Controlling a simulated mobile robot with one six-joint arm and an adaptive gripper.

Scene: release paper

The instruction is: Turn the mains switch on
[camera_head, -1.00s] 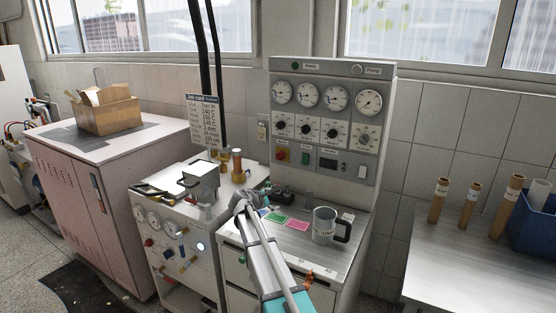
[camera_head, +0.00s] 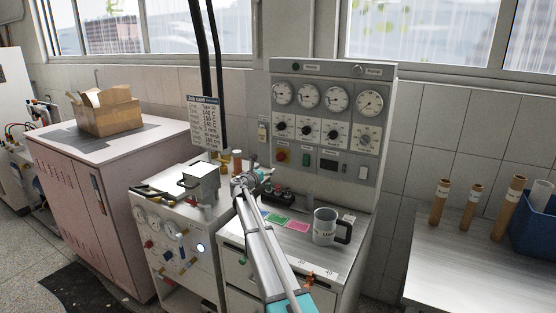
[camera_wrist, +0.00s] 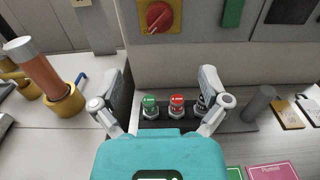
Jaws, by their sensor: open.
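A red rotary switch on a yellow plate (camera_head: 281,155) sits low on the left of the grey control panel; I take it to be the mains switch, though its label is unreadable. In the wrist view the same red knob (camera_wrist: 157,16) shows at the top, beyond the fingertips. My gripper (camera_wrist: 163,82) is open and empty, its two fingers spread in front of the panel, below the knob and apart from it. In the head view my gripper (camera_head: 250,178) is small and partly hidden by my own wrist, left of and below the switch.
A brass-based copper cylinder (camera_wrist: 45,78) stands left. A grey mug (camera_head: 325,227) and coloured cards (camera_head: 277,220) are on the bench. A job card (camera_head: 204,122) hangs left of the panel.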

